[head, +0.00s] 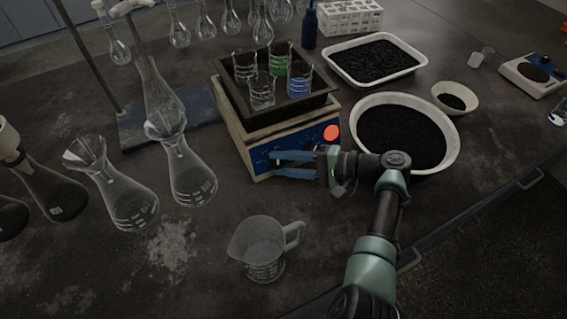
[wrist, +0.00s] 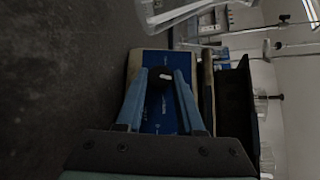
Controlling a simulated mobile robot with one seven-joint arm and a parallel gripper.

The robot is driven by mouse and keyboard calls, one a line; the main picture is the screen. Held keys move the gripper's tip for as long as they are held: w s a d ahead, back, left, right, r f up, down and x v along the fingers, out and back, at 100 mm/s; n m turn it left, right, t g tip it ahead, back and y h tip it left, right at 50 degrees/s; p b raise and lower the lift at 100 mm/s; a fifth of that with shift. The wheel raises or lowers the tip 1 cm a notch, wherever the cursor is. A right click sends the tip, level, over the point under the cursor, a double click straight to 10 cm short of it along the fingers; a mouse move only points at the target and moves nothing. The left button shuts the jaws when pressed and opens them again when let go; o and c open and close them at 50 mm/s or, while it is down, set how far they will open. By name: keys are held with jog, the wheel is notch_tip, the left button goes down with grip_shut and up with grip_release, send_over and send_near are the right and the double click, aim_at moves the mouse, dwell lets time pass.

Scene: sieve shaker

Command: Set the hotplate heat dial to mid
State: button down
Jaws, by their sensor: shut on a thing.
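The hotplate (head: 245,135) is a cream box with a blue front panel (head: 318,131); the panel also shows in the wrist view (wrist: 158,112). The heat dial (wrist: 164,74) is a small dark knob with a light mark, low on that panel. My gripper (head: 274,163) reaches the panel from the right, with its two blue fingers on either side of the dial. In the wrist view the fingertips (wrist: 165,72) are shut on the dial.
A dark tray (head: 322,98) with several beakers of clear, green and blue liquid sits on the hotplate. A round red button or light (head: 331,133) is near the panel's right end. A bowl of black grains (head: 452,150) stands close right, a measuring jug (head: 262,245) in front.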

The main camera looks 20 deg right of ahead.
jog(key=shift+s+f+m+t+y, duration=0.1)
jog(key=shift+m+t+y, duration=0.05)
jog(key=shift+m+t, duration=0.4)
jog(key=shift+f+m+t+y, duration=0.1)
jog(key=shift+m+t+y, duration=0.05)
jog(key=shift+m+t, duration=0.35)
jog(key=shift+m+b, duration=0.25)
jog(key=shift+b, duration=0.05)
jog(key=c, duration=0.5)
grip_release()
jog(key=shift+c, duration=0.2)
jog(key=shift+d, duration=0.1)
jog(key=b+v, duration=0.1)
jog(key=v, duration=1.2)
jog(key=shift+b, duration=0.4)
jog(key=shift+f, duration=0.1)
